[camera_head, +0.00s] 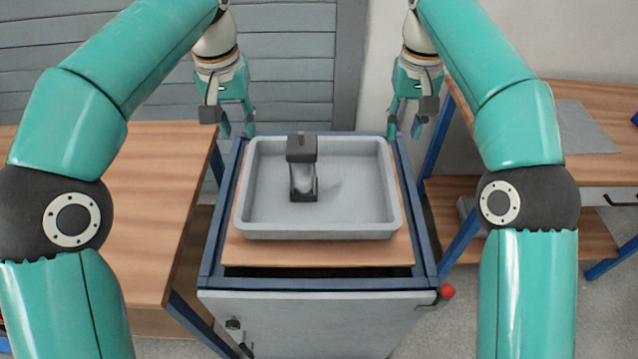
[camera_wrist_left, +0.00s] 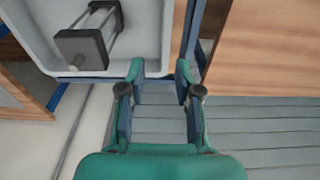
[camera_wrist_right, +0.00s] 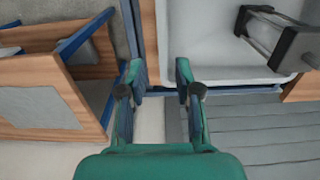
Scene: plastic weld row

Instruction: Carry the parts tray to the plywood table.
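The parts tray (camera_head: 320,234) is a light grey, shallow rectangular tray on a wooden-topped, blue-framed cabinet in the middle of the head view. A dark-ended part with a clear middle (camera_head: 303,170) stands in it. My left gripper (camera_head: 237,130) is open and empty by the tray's far left corner; in the left wrist view its fingers (camera_wrist_left: 158,70) are apart near the tray's edge (camera_wrist_left: 150,62). My right gripper (camera_head: 404,132) is open and empty by the far right corner; its fingers (camera_wrist_right: 159,72) are apart beside the tray wall (camera_wrist_right: 172,60). Neither visibly grips the tray.
A wooden table (camera_head: 100,215) stands at the left, with a narrow gap to the cabinet. A blue-legged wooden bench (camera_head: 545,130) with a lower shelf stands at the right; a grey mat (camera_head: 585,128) lies on it. A red knob (camera_head: 447,291) sits at the cabinet's front right corner.

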